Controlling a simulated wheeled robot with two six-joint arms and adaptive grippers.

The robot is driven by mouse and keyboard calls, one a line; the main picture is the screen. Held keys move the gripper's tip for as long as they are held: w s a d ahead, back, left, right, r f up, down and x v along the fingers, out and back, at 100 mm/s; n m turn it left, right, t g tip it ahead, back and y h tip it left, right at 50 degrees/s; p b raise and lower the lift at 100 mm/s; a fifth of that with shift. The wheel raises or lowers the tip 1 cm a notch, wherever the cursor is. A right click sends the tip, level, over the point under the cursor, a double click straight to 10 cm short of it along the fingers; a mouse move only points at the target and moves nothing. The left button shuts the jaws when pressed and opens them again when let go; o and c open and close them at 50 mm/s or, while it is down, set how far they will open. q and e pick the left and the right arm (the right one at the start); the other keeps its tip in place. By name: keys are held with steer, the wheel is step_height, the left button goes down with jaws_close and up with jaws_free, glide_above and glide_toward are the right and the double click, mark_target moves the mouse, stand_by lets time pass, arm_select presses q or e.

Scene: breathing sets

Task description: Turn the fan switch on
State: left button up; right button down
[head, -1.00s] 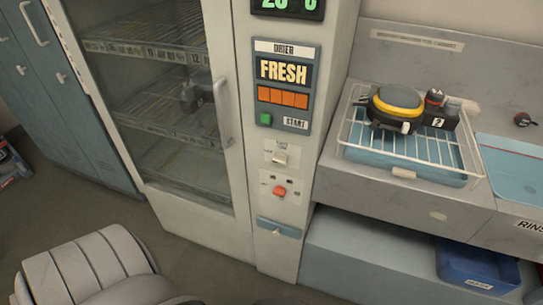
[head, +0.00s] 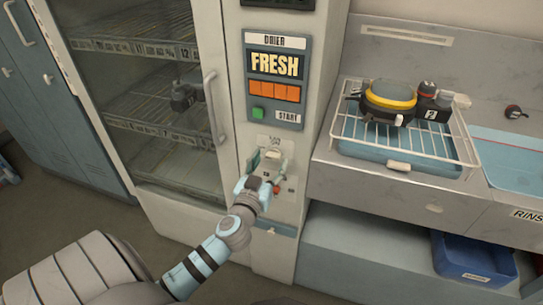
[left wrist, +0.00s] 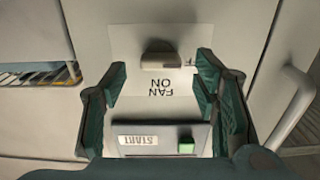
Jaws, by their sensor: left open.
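The fan switch (head: 272,154) is a small cream lever on a pale plate on the drier's front column, below the START button. In the left wrist view the picture is upside down; the switch (left wrist: 160,58) stands out beside the words FAN ON. My left gripper (head: 269,163) is open in front of the plate. Its green fingers (left wrist: 160,76) show on either side of the switch in the wrist view, with gaps between. I cannot tell whether either finger touches it. My right gripper is not in view.
The START panel (head: 274,92) with its green button (head: 258,113) is just above. An orange knob (head: 277,188) is partly hidden below by my gripper. The glass door's handle (head: 213,108) is left of the column. A wire rack (head: 425,140) stands right.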

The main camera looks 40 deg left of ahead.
mark_target(273, 156)
arm_select(q)
steer(key=shift+x, duration=1.1)
steer(key=c, duration=1.2)
steer(key=shift+o, duration=0.2)
